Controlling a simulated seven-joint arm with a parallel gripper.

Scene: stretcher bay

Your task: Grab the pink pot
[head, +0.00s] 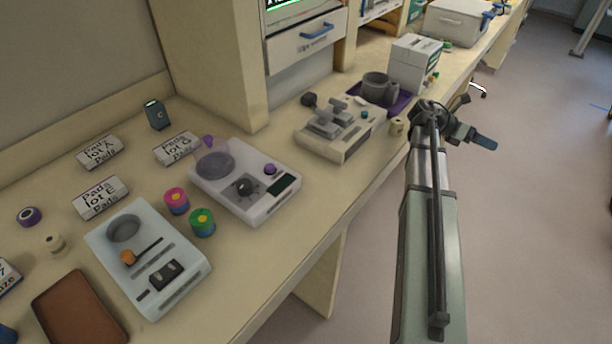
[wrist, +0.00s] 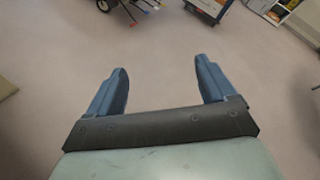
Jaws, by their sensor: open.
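The pink pot (head: 176,200) is a small round pot with a pink upper part, a yellow spot on top and a blue lower part. It stands upright on the bench in the head view, touching or very close to a similar green-topped pot (head: 202,221). My gripper (head: 480,122) is far to the right of the pink pot, out past the bench edge over the floor. In the wrist view my gripper (wrist: 162,85) has its two blue fingers wide apart with only floor between them. The pink pot is not in the wrist view.
A pale device (head: 190,290) lies in front of the pots and a white scale-like device (head: 283,208) to their right. Label blocks (head: 101,197) stand to the left. A brown tray (head: 80,310) is at the near left. The floor on the right is open.

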